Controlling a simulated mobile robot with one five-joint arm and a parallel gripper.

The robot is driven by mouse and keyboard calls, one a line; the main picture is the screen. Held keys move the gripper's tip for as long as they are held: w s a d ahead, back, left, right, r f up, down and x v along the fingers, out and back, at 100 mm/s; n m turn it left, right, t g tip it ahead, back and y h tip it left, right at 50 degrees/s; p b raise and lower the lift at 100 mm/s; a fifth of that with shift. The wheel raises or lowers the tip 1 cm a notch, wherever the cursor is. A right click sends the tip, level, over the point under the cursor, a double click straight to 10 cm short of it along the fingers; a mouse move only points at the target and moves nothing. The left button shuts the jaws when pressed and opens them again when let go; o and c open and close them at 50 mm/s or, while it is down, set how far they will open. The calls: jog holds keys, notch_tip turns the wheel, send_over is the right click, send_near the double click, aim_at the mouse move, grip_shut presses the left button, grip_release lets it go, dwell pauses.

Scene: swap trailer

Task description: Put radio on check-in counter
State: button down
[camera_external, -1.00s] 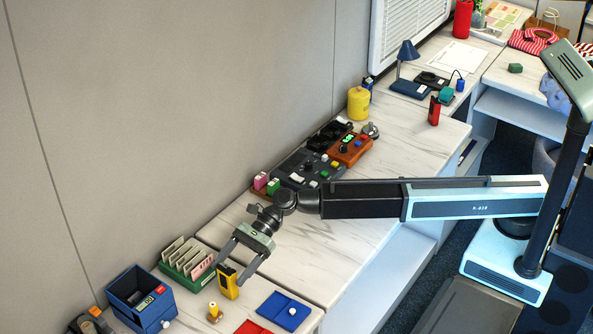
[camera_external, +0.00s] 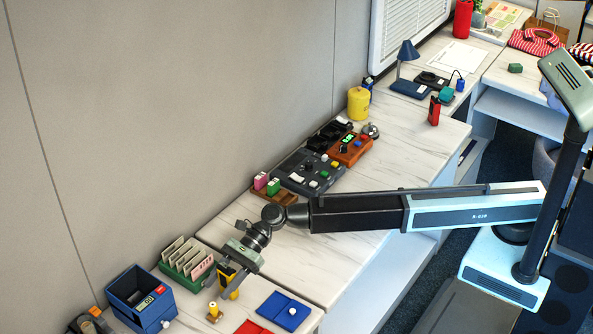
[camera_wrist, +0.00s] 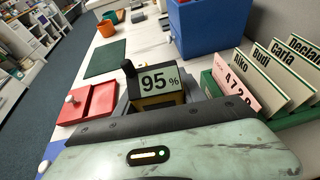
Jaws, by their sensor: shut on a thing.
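The radio (camera_external: 231,282) is a small yellow and black handset near the front end of the white marble-look counter (camera_external: 276,258). My gripper (camera_external: 222,280) is shut on it, with a finger at each side. In the wrist view the radio (camera_wrist: 157,92) stands between the jaws. Its top shows a "95%" display and a dark stub. I cannot tell whether its base touches the counter. Which surface is the check-in counter is not marked.
Close by are a green card rack (camera_external: 187,259), a blue box (camera_external: 141,297), a small yellow-topped peg (camera_external: 214,311), a blue tray (camera_external: 282,311) and a red tray (camera_external: 250,328). A console (camera_external: 305,172) and a red handset (camera_external: 434,111) stand farther back. Bare counter lies right of the gripper.

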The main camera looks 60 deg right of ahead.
aim_at(223, 269)
jog(key=shift+r+p, duration=0.5)
jog(key=shift+r, duration=0.05)
notch_tip(223, 269, up, 3)
jog(key=p, duration=0.3)
jog(key=shift+r, duration=0.1)
jog(key=s+d+p, duration=0.1)
jog(key=s+d, duration=1)
jog(key=d, duration=0.1)
notch_tip(223, 269, up, 14)
jog(key=p, duration=1.4)
notch_tip(223, 269, down, 13)
jog(key=b, duration=1.4)
jog(key=shift+a, duration=0.15)
